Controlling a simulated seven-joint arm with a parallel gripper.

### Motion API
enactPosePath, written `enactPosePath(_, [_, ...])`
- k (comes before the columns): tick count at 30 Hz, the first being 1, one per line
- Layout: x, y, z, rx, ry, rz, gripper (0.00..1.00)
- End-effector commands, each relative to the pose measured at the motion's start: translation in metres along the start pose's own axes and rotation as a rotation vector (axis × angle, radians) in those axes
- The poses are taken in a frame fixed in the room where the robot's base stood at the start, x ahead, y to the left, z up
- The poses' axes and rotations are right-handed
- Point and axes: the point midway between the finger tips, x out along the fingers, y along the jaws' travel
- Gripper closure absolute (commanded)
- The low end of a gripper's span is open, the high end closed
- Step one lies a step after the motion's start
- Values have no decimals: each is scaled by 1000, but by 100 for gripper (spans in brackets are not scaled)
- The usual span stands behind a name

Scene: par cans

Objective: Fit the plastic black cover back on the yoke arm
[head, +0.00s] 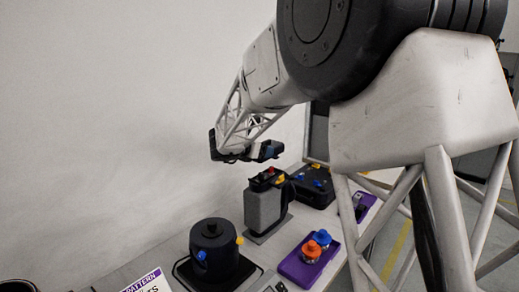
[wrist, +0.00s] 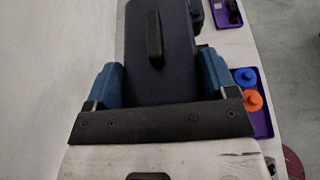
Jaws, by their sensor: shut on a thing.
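My gripper (wrist: 158,84) has its blue fingers on either side of a dark, smooth panel with a raised black bar, which I take to be the black cover (wrist: 135,62). The panel fills the gap between the fingers and runs to the top of the wrist view. In the head view my gripper (head: 245,152) hangs above an upright grey and black unit (head: 262,212) with red and yellow knobs, apparently the yoke arm. The gripper is apart from this unit there. The cover's underside is hidden, and I cannot make out its outline in the head view.
A black round pot-like unit (head: 212,250) with blue and yellow knobs stands at front left. A purple tray (head: 294,268) with an orange-topped and a blue-topped piece lies right of the upright unit. A black case (head: 314,187) stands behind. A printed sign (head: 150,284) is in front.

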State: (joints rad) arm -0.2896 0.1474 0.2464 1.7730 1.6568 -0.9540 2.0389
Motion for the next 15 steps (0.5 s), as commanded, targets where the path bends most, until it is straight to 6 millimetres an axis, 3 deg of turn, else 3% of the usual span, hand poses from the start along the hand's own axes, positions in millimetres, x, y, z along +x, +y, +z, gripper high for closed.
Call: enactPosePath(15, [12, 0, -29, -1, 0, 0, 49])
